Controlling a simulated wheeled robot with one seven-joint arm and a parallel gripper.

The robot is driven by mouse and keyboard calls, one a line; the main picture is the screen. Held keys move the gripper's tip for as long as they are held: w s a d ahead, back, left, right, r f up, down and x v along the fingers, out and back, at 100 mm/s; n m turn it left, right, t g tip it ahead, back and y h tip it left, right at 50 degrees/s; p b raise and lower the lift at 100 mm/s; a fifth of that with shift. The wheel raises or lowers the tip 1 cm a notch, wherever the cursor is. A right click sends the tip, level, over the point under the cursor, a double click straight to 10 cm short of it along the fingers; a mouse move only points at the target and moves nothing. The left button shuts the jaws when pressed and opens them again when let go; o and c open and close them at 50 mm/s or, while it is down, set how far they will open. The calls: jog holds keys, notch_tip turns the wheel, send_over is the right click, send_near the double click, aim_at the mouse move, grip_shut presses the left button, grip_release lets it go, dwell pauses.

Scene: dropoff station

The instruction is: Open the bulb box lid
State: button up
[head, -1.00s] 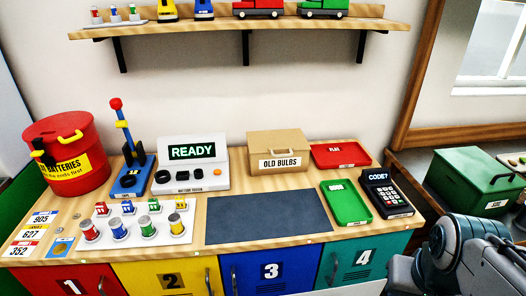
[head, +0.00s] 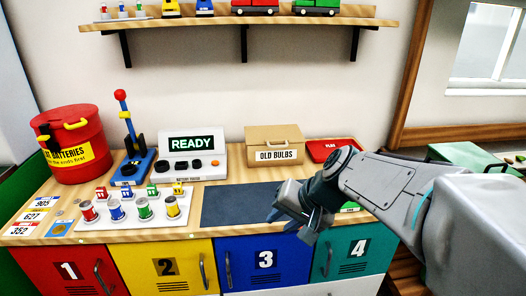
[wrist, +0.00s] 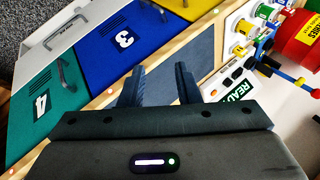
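The bulb box (head: 274,148) is a tan box labelled "OLD BULBS" at the back of the counter in the head view. Its lid looks shut, with a small handle at the front. My gripper (head: 283,222) is in front of the box, over the dark mat (head: 232,204), apart from the box. In the wrist view my gripper (wrist: 158,84) shows two dark fingers set apart with nothing between them. The bulb box is not visible in the wrist view.
The tester reading "READY" (head: 191,144) stands left of the box. A red tray (head: 322,147) is to its right. Battery holders (head: 131,208), a blue stand (head: 132,170) and a red battery bin (head: 72,130) are further left. A shelf (head: 240,26) hangs above.

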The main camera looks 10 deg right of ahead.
jog(key=w+d+m+t+y+b, duration=0.15)
jog(key=w+m+t+b, duration=0.3)
jog(key=w, duration=0.75)
jog(key=m+t+b, duration=0.5)
jog(key=m, duration=0.1)
send_near(278, 146)
jog(key=shift+h, duration=0.25)
jog(key=p+x, duration=0.1)
jog(key=x, duration=0.9)
jog(key=shift+w+a+f+p, duration=0.1)
jog(key=shift+w+a+p, duration=0.05)
jog(key=shift+p, duration=0.15)
grip_shut()
